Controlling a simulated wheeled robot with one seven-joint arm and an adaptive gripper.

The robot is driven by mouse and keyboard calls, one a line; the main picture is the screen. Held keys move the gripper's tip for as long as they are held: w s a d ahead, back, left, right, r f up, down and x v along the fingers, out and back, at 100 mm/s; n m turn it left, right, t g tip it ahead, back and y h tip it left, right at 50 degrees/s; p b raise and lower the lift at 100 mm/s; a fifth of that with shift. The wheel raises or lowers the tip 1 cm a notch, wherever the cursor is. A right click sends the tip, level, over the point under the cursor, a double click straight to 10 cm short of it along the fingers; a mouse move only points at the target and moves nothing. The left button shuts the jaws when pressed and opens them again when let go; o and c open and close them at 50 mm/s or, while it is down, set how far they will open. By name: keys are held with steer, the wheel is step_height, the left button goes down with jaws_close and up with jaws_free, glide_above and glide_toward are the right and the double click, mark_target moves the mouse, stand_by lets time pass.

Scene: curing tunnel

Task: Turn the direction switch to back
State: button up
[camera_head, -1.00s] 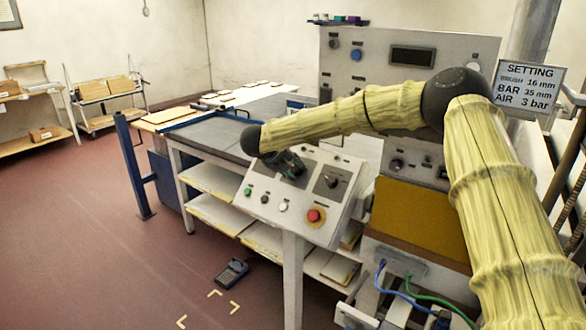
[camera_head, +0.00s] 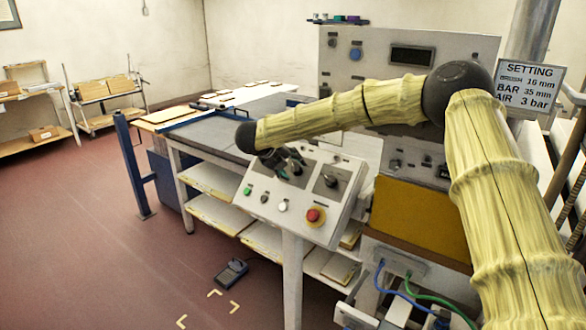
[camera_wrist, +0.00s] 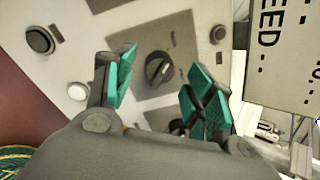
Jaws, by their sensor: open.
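The sloped control panel (camera_head: 262,186) stands left of centre in the head view. It carries two dark rotary knobs on dark plates. My gripper (camera_head: 288,163) is over the left plate and partly hides it. The right knob (camera_head: 331,180) is clear. In the wrist view my gripper (camera_wrist: 160,80) is open, with green pads either side of one knob (camera_wrist: 160,68). The knob's raised grip lies diagonally, and I see no contact. A second knob (camera_wrist: 178,127) is partly hidden behind the gripper. The plate labels are unreadable, so I cannot tell which knob is the direction switch.
A row of buttons lines the panel's lower edge, with a red stop button (camera_head: 314,215) at its right end. A setting sign (camera_head: 528,88) hangs at the right. A work table (camera_head: 215,133) stands behind the panel. A dark device (camera_head: 231,271) lies on open floor.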

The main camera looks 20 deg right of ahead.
steer(key=v, duration=1)
